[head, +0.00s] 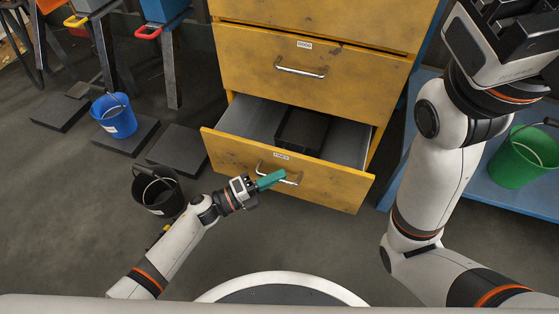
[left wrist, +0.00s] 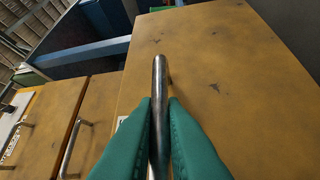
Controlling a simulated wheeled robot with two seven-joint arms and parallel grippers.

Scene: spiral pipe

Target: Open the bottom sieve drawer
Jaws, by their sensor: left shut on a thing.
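The bottom drawer (head: 230,143) of the yellow cabinet is pulled out, and its grey inside shows with a dark box (head: 302,130) in it. Its metal bar handle (head: 297,182) is on the yellow front. My left gripper (head: 284,174) is shut on this handle, with its green fingers on both sides of the bar. In the left wrist view the handle (left wrist: 160,85) runs between the two green fingers (left wrist: 159,115). My right arm stands at the right of the head view; its raised gripper's fingers are out of the picture.
The drawer above (head: 340,85) is closed. A black bucket (head: 158,193) stands on the floor left of the open drawer, near my left arm. A blue bucket (head: 114,115) is farther left. A green bucket (head: 525,157) sits on a blue surface (head: 520,197) at the right.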

